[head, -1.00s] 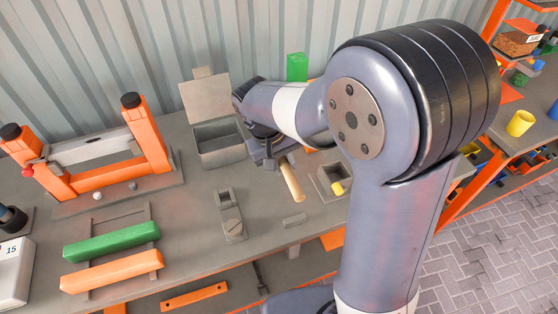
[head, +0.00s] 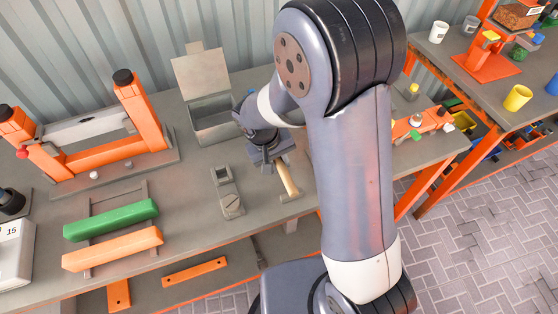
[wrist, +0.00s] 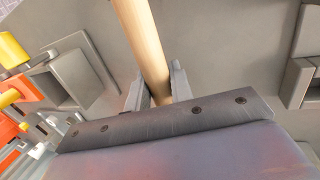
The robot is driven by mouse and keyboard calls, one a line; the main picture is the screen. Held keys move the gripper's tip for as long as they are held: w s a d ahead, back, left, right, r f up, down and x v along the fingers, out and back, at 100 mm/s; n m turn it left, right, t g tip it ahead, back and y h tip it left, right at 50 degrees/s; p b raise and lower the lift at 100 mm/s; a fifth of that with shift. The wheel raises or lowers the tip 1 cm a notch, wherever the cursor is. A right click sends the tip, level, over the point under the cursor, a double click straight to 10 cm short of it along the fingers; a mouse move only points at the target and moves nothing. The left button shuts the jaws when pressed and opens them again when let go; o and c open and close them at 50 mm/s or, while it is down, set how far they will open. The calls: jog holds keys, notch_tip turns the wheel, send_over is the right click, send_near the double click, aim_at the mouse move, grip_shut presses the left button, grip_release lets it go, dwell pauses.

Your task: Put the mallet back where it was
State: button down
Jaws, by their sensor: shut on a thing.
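The mallet's pale wooden handle (head: 286,180) slants down from my gripper (head: 272,160) in the head view, over the grey bench. Its lower end overlaps a small grey block (head: 291,197) near the bench's front edge; I cannot tell whether they touch. In the wrist view the handle (wrist: 143,38) runs up out of the picture from between the two grey fingers of my gripper (wrist: 157,88), which are shut on it. The mallet's head is not clearly visible in either view.
An open-lidded grey box (head: 215,122) stands behind and left of my gripper. A grey slotted block (head: 227,190) lies to the left. Green (head: 112,219) and orange bars (head: 112,249) lie farther left. My arm hides part of the bench to the right.

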jog(key=c, duration=1.3)
grip_release()
jog(key=shift+f, duration=0.1)
jog(key=shift+o, duration=0.2)
jog(key=v, duration=1.2)
